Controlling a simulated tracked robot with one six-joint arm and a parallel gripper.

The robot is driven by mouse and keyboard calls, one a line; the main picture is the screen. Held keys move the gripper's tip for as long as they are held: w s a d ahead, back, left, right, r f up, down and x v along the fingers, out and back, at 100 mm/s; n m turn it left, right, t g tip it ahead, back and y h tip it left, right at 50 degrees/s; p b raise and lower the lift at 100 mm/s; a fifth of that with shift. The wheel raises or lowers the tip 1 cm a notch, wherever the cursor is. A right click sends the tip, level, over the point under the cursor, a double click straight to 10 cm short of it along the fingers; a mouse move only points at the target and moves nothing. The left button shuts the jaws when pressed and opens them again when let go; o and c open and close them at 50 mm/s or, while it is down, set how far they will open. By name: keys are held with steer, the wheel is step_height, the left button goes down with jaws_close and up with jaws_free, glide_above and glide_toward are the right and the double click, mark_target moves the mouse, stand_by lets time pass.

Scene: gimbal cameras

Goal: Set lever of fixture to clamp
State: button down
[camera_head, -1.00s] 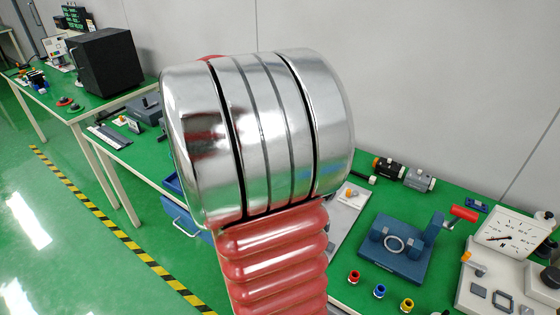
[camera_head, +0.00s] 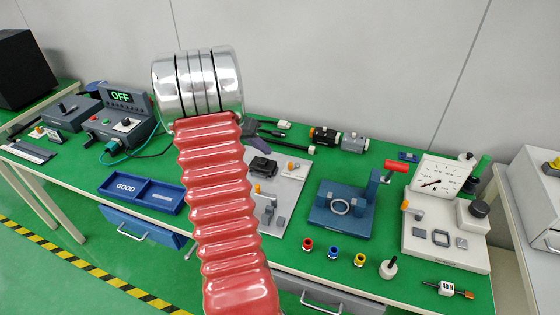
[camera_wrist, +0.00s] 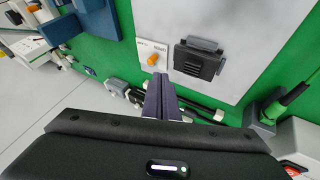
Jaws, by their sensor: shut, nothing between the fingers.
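A pale grey board (camera_head: 284,201) right of my red arm carries a black block (camera_head: 263,166) and small orange levers, one at its far edge (camera_head: 292,166) and one near my arm (camera_head: 257,190). The wrist view shows this board (camera_wrist: 235,17) with the black block (camera_wrist: 198,60) and an orange lever (camera_wrist: 153,60) beside small lettering, too small to read surely. My gripper (camera_wrist: 161,82) has its dark fingers together, empty, at the board's edge in the picture; contact is not shown. Which lever is the fixture's, and its setting, I cannot tell.
A blue fixture (camera_head: 335,219) with a red handle stands right of the board. A white panel (camera_head: 444,246) with a gauge (camera_head: 440,174) is farther right. Coloured rings lie in front. A blue tray (camera_head: 122,192) and a device reading OFF (camera_head: 117,130) are at left.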

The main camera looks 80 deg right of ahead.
steer(key=x, duration=1)
steer(key=shift+s, duration=0.1)
stand_by(0.6)
